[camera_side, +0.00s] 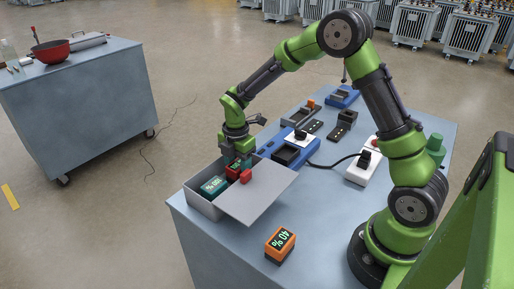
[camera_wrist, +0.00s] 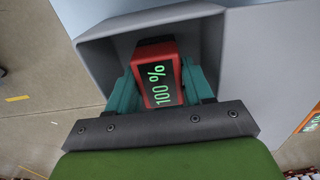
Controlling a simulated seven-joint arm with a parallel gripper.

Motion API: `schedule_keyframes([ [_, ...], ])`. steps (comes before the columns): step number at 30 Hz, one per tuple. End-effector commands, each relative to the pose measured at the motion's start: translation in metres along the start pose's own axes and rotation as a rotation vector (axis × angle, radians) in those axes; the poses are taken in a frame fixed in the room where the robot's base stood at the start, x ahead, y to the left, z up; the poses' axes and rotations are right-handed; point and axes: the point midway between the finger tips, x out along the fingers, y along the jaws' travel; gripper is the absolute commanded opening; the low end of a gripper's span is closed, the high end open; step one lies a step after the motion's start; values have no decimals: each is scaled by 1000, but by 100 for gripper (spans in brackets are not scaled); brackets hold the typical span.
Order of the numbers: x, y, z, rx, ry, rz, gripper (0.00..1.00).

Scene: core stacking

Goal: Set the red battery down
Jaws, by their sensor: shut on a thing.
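The red battery (camera_wrist: 158,75), with a dark face reading 100 % in green, is between the teal fingers of my gripper (camera_wrist: 160,88) in the wrist view. In the side view my gripper (camera_side: 238,160) points down at the far end of a grey open box (camera_side: 204,207), shut on the red battery (camera_side: 233,173). The battery is at or inside the box opening; whether it touches the floor of the box is hidden. The box (camera_wrist: 100,62) surrounds it in the wrist view.
An orange 40 % battery (camera_side: 280,245) stands on the bench. Blue devices (camera_side: 290,152) and a white unit with a cable (camera_side: 363,168) are further right.

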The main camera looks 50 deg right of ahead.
Motion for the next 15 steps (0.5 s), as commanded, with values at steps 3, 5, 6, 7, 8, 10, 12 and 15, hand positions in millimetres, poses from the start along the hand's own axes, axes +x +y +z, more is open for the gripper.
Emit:
schedule_keyframes([
  [3, 2, 0, 0, 0, 0, 2, 3],
  [5, 2, 0, 0, 0, 0, 2, 3],
  [6, 2, 0, 0, 0, 0, 2, 3],
  [7, 2, 0, 0, 0, 0, 2, 3],
  [8, 2, 0, 0, 0, 0, 2, 3],
  [10, 3, 0, 0, 0, 0, 2, 3],
  [12, 5, 0, 0, -1, 0, 2, 3],
  [15, 5, 0, 0, -1, 0, 1, 62],
])
